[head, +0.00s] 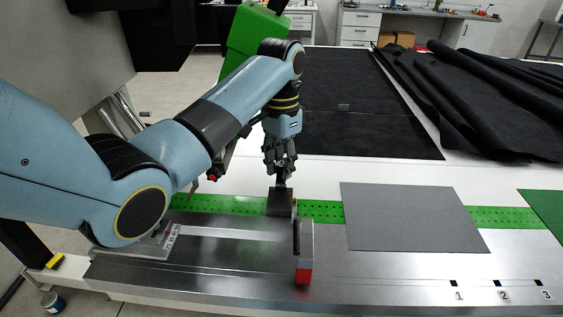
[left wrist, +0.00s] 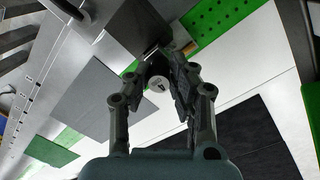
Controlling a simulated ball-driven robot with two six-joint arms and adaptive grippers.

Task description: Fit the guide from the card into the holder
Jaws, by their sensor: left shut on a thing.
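My left gripper (head: 281,172) points down just above a dark block (head: 281,203), which appears to be the holder, on the green perforated strip. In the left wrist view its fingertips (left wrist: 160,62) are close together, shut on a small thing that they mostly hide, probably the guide. A pale round piece with a dark mark (left wrist: 158,85) shows between the fingers. The dark block (left wrist: 140,24) is just beyond the fingertips, with a small copper-coloured part beside it. I cannot tell whether the held thing touches the block. The grey card (head: 415,217) looks bare. My right gripper is not in view.
The green strip (head: 320,211) runs along the metal bench, marked 1, 2, 3 at right. Black cloth (head: 360,120) lies behind.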

